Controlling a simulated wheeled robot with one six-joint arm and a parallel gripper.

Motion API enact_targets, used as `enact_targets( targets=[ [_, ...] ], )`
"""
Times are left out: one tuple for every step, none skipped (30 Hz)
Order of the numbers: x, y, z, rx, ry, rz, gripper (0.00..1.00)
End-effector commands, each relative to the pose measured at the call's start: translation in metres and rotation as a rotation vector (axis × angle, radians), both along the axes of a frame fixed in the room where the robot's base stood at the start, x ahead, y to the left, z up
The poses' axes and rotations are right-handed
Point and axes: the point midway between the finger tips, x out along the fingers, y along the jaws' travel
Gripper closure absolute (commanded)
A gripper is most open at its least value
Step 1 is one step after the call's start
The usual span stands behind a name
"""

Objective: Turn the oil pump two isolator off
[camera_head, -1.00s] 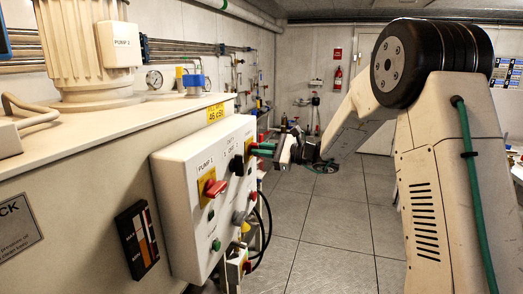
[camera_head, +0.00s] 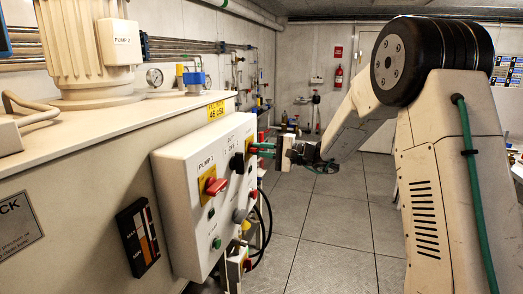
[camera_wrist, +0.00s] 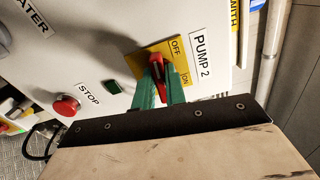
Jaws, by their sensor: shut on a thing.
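The pump 2 isolator is a red handle (camera_wrist: 156,62) on a yellow plate (camera_wrist: 146,52) marked OFF and ON, beside the PUMP 2 label (camera_wrist: 202,57). My gripper (camera_wrist: 160,72) has its green fingers on both sides of the red handle and is shut on it. The fingers hide part of the handle, and its exact setting is hard to read. In the head view my gripper (camera_head: 262,149) reaches the far edge of the white control box (camera_head: 178,190); the pump 2 handle is hidden there.
The pump 1 isolator (camera_head: 214,186) with its red handle is nearer on the same box. A red stop button (camera_wrist: 66,106) and a green button (camera_wrist: 115,87) sit near the pump 2 isolator. Black cables (camera_head: 267,220) hang below the box. The floor (camera_head: 330,235) to the right is clear.

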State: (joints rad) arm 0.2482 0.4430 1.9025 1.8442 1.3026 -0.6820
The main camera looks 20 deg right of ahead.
Motion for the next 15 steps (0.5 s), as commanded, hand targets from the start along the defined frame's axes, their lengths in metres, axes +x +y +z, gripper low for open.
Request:
enact_targets(
  targets=[
    [-0.0017,0.0005,-0.0031,-0.015,-0.015,0.003,1.0],
    [-0.0016,0.0006,-0.0033,-0.023,-0.026,0.003,1.0],
    [-0.0017,0.0005,-0.0035,-0.035,-0.042,0.003,1.0],
    [-0.0017,0.0005,-0.0036,-0.042,-0.051,0.003,1.0],
    [-0.0017,0.0006,-0.0038,-0.049,-0.061,0.003,1.0],
    [-0.0017,0.0006,-0.0039,-0.056,-0.071,0.003,1.0],
    [-0.0018,0.0006,-0.004,-0.062,-0.079,0.003,1.0],
    [-0.0018,0.0006,-0.0041,-0.067,-0.086,0.003,1.0],
    [-0.0019,0.0006,-0.0043,-0.073,-0.092,0.004,1.0],
    [-0.0018,0.0007,-0.0043,-0.075,-0.096,0.004,1.0],
    [-0.0018,0.0007,-0.0044,-0.078,-0.1,0.004,1.0],
    [-0.0018,0.0007,-0.0045,-0.082,-0.105,0.004,1.0],
    [-0.0018,0.0007,-0.0046,-0.084,-0.107,0.004,1.0],
    [-0.0018,0.0007,-0.0046,-0.085,-0.11,0.005,1.0],
    [-0.0019,0.0007,-0.0047,-0.087,-0.111,0.005,1.0]
  ],
)
